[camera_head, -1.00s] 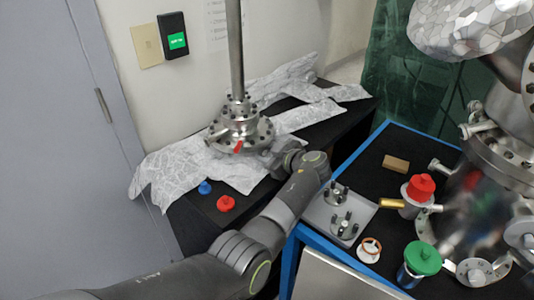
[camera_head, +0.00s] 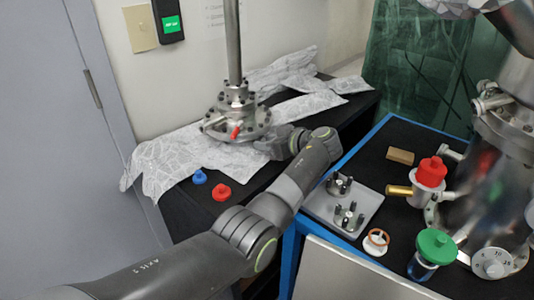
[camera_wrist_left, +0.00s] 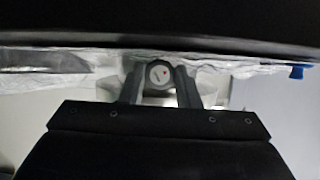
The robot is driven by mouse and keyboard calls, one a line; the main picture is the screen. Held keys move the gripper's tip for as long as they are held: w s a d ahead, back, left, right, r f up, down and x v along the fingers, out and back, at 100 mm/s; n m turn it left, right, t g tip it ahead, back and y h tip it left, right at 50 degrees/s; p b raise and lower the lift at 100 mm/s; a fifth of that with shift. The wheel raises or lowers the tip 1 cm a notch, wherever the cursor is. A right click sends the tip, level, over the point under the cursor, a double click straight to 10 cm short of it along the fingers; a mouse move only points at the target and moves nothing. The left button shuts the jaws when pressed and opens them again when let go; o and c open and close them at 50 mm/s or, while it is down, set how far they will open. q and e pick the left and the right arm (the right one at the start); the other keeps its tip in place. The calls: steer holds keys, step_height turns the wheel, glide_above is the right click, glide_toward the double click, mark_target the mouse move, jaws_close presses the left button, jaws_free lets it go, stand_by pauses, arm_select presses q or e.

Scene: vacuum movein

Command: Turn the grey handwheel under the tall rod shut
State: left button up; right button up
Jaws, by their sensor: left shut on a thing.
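The tall metal rod (camera_head: 233,45) rises from a bolted metal flange body (camera_head: 237,97) on the dark bench. In the left wrist view, a round grey handwheel (camera_wrist_left: 158,73) with a small red mark on its face sits between the two fingers of my left gripper (camera_wrist_left: 159,88). The gripper is shut on it. In the head view my left wrist reaches in from the right side of the flange; the fingertips and the handwheel cannot be made out there. My right gripper is in neither view.
A red lever (camera_head: 236,132) sticks out at the flange's front. Crumpled foil (camera_head: 160,160) lies around it. A blue cap (camera_head: 199,177) and a red cap (camera_head: 221,192) stand in front. To the right, a blue-edged cart holds a grey tray (camera_head: 318,208), a red-topped valve (camera_head: 432,171) and a green-topped valve (camera_head: 436,246).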

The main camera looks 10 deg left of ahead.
arm_select(q)
steer(key=shift+m+g+y+b, duration=0.3)
steer(key=shift+m+b, duration=0.3)
steer(key=shift+b, duration=1.05)
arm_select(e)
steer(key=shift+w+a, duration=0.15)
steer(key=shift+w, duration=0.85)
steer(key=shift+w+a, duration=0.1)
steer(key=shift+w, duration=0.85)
arm_select(q)
steer(key=shift+w, duration=0.1)
steer(key=o, duration=0.7)
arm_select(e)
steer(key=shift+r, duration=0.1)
